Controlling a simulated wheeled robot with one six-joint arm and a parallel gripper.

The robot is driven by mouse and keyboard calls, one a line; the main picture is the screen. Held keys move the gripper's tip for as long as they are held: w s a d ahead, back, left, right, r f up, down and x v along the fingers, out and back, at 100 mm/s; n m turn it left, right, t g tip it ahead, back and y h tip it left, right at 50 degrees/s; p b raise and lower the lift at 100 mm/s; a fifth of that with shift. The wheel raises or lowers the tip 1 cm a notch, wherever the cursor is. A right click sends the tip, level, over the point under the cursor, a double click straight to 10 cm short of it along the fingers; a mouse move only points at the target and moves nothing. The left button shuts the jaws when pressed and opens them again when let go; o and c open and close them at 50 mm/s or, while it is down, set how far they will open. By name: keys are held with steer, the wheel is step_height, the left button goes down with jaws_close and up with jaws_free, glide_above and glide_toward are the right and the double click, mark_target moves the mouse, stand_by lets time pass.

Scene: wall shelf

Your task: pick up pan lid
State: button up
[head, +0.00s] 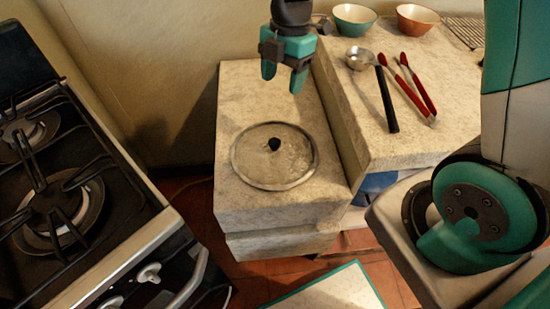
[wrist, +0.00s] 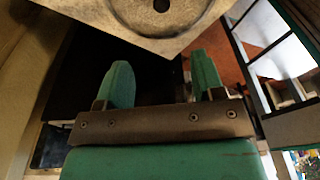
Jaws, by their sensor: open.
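The pan lid (head: 274,170) is a round, clear lid with a metal rim and a dark knob. It lies flat on top of a pale stone block in the head view. In the wrist view, part of the lid (wrist: 163,22) with its knob shows at the top, beyond the fingertips. My gripper (head: 283,82) is open and empty. In the head view it hangs up and to the right of the lid, apart from it. In the wrist view its two green fingers (wrist: 163,82) are spread with nothing between them.
The stone block (head: 235,110) stands between a stove (head: 75,200) at left and a stone counter (head: 400,150) at right. The counter holds a ladle (head: 388,108), red-handled tongs (head: 415,88), a green bowl (head: 354,20), an orange bowl (head: 417,20) and a wire rack (head: 467,32).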

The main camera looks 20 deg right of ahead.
glide_toward(275, 141)
step_height(275, 141, down, 5)
steer(key=shift+a+f, duration=0.1)
steer(key=shift+a, duration=0.1)
steer(key=f, duration=0.2)
steer(key=s+a+f, duration=0.1)
steer(key=f, duration=0.1)
steer(key=shift+p, duration=0.35)
steer(key=shift+w+a+f, duration=0.1)
steer(key=shift+f, duration=0.4)
jaws_close()
steer(key=shift+r, duration=0.1)
